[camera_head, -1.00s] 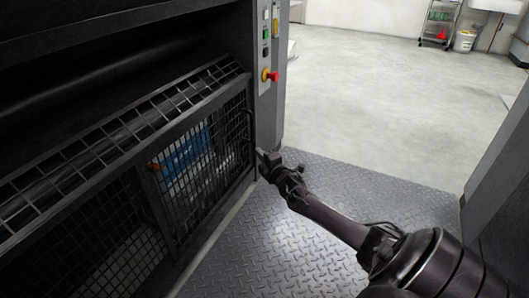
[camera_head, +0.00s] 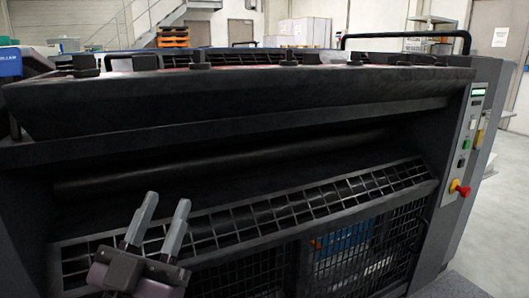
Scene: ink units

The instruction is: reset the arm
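My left gripper (camera_head: 163,224) shows at the lower left of the head view, in front of the dark machine (camera_head: 250,150). Its two grey fingers point up and stand apart with nothing between them. The rest of the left arm is mostly below the picture edge. My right gripper and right arm are not in view.
The machine fills most of the view, with a slanted grid guard (camera_head: 270,217) and mesh doors (camera_head: 395,250) below. A control panel with a red knob (camera_head: 461,188) is on its right end. Clear floor (camera_head: 503,215) shows at the far right.

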